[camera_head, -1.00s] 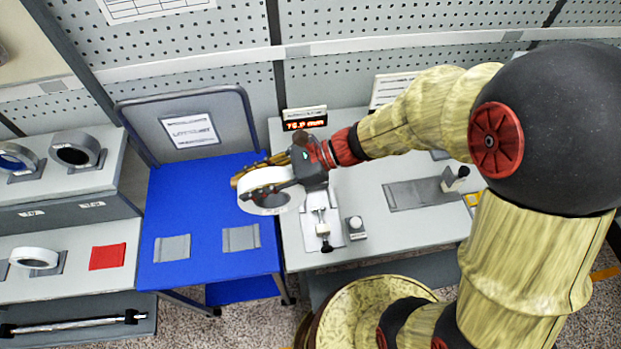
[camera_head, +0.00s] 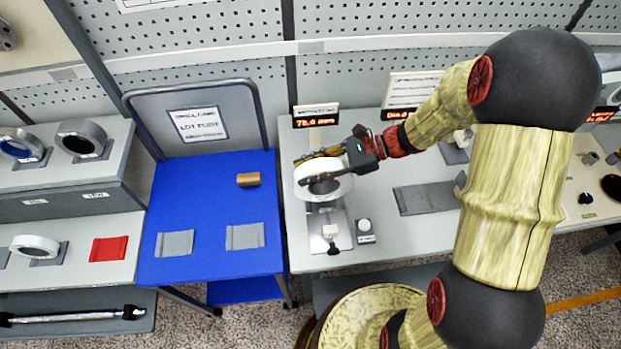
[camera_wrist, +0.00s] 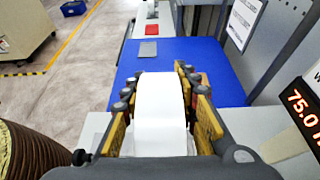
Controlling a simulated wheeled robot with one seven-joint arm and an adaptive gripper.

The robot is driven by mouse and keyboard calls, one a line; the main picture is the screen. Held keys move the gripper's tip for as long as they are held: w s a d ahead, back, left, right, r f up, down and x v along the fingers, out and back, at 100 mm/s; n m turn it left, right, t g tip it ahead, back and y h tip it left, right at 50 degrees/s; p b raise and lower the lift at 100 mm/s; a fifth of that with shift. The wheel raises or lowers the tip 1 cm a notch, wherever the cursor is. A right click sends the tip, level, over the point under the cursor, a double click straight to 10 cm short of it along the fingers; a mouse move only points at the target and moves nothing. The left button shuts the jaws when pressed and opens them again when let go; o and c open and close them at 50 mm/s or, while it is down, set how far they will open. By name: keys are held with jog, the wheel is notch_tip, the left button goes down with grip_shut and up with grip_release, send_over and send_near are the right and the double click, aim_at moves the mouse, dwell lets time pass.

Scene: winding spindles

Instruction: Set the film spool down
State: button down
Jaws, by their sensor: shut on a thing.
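The film spool (camera_head: 344,186) is a wide white roll with a dark hollow middle. My gripper (camera_head: 305,170) is shut on it, one finger on each side. In the head view they are over the left part of the grey bench (camera_head: 415,240), behind a small clamp fixture (camera_head: 330,235). I cannot tell whether the spool touches anything below. In the wrist view the white film face (camera_wrist: 160,105) fills the space between the fingers (camera_wrist: 158,85), with the blue table beyond.
The blue table (camera_head: 200,265) at left carries a brown core (camera_head: 248,180) and two grey pads (camera_head: 175,243). A red pad (camera_head: 109,249) and another white roll (camera_head: 35,246) are on the left shelf. A lit display (camera_head: 316,117) stands behind the spool.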

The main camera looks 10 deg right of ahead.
aim_at(337, 188)
jog(key=shift+w+d+f+b, duration=0.15)
jog(key=shift+f+b, duration=0.2)
jog(key=shift+f, duration=0.6)
jog(key=shift+d+f+b, duration=0.15)
jog(key=shift+f+b, duration=0.2)
jog(key=shift+f, duration=0.65)
jog(key=c, duration=1.4)
grip_release()
